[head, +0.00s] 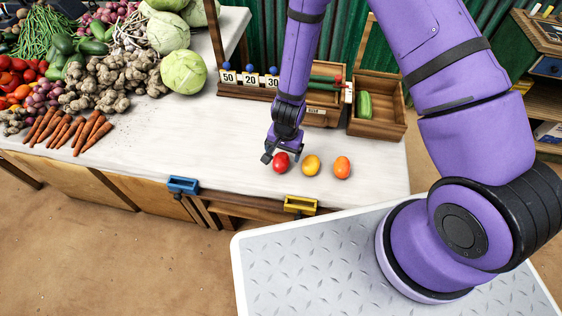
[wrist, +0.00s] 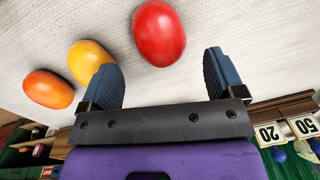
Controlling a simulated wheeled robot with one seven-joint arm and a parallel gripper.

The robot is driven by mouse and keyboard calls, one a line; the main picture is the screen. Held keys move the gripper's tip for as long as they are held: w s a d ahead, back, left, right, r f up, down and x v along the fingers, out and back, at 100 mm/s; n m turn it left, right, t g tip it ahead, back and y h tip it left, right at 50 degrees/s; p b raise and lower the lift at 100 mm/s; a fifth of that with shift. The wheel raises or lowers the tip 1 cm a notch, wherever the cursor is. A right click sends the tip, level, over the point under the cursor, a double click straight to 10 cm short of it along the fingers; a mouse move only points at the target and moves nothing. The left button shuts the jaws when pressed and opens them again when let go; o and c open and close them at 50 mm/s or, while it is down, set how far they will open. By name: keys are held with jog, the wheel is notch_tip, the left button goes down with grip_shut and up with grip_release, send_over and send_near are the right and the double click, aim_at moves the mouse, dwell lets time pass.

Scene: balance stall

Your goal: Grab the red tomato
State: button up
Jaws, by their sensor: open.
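The red tomato (head: 281,161) lies on the white table top (head: 215,125), at the left end of a short row with a yellow tomato (head: 311,165) and an orange tomato (head: 342,167). My gripper (head: 281,155) is over the table at the red tomato. In the wrist view the red tomato (wrist: 159,33) is beyond the open fingertips of my gripper (wrist: 160,75), roughly in line with the gap between them. Nothing is between the fingers. The yellow tomato (wrist: 90,62) lies close behind the left finger, which hides part of it.
A wooden balance with number cards (head: 250,80) and a crate holding a green vegetable (head: 364,105) stand at the back. Cabbages (head: 184,71), ginger and carrots (head: 92,134) fill the left. A blue tray (head: 183,186) and a yellow tray (head: 300,204) are on the front edge. The table left of the tomatoes is clear.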

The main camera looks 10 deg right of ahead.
aim_at(282, 156)
jog(key=shift+w+a+f, duration=0.1)
jog(key=shift+f, duration=1.05)
jog(key=shift+a+f, duration=0.1)
jog(key=shift+f, duration=1.05)
jog(key=c, duration=1)
jog(key=shift+c, duration=0.2)
jog(key=shift+r, duration=0.15)
